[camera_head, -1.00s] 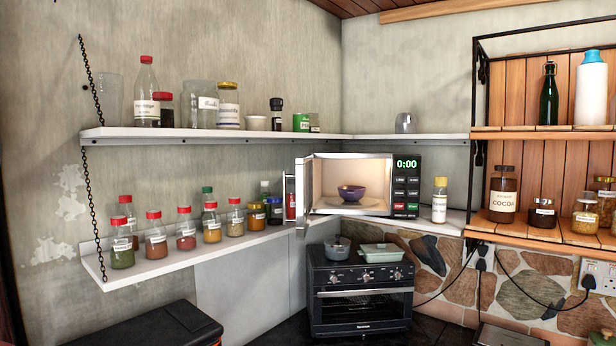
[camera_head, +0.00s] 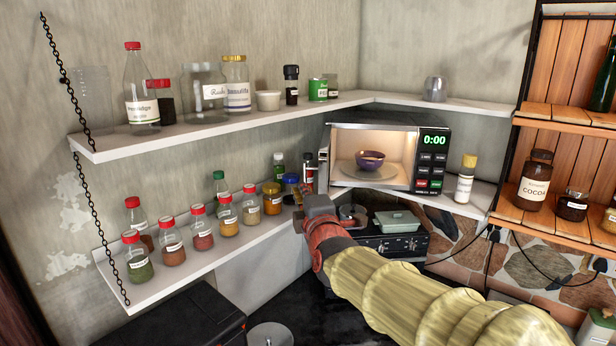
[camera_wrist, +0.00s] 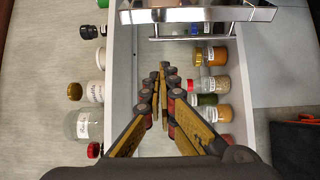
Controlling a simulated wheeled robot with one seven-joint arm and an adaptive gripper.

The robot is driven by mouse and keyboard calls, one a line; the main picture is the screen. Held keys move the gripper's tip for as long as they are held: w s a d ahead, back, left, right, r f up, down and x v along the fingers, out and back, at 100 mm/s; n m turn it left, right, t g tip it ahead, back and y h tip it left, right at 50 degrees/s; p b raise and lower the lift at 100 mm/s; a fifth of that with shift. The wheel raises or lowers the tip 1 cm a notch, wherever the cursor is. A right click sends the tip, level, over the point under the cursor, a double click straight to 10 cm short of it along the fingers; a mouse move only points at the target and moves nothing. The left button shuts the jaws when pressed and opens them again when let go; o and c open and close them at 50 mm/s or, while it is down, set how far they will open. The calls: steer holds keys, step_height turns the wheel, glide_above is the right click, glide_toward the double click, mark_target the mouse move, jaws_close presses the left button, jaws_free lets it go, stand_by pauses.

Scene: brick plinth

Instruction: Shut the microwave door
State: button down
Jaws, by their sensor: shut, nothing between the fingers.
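The microwave (camera_head: 432,163) stands on the lower shelf in the corner, its lit inside showing a purple bowl (camera_head: 370,160) on the turntable. Its door (camera_head: 323,160) stands open at the left, swung out and seen almost edge-on. In the wrist view the door (camera_wrist: 200,13) crosses the top, with its bar handle (camera_wrist: 190,38) below it. My gripper (camera_wrist: 163,68) is shut and empty, its fingertips a little short of the handle in that picture. In the head view my gripper is small beside the door, partly hidden by my wrist; contact cannot be told.
Spice jars (camera_head: 202,230) line the lower shelf left of the door. The upper shelf (camera_head: 230,125) holds bottles and jars. A toaster oven (camera_head: 400,243) with a green dish (camera_head: 397,221) sits below the microwave. A yellow-capped jar (camera_head: 466,178) stands right of it.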

mark_target(306, 172)
steer(key=w+p, duration=0.3)
steer(key=w, duration=0.6)
steer(key=shift+d, duration=0.2)
steer(key=shift+s+d, duration=0.1)
steer(key=shift+d, duration=0.25)
steer(key=shift+w+d+f+p, duration=0.1)
steer(key=shift+w+f+p, duration=0.1)
steer(key=shift+p, duration=0.1)
steer(key=shift+s, duration=0.1)
steer(key=shift+d, duration=0.1)
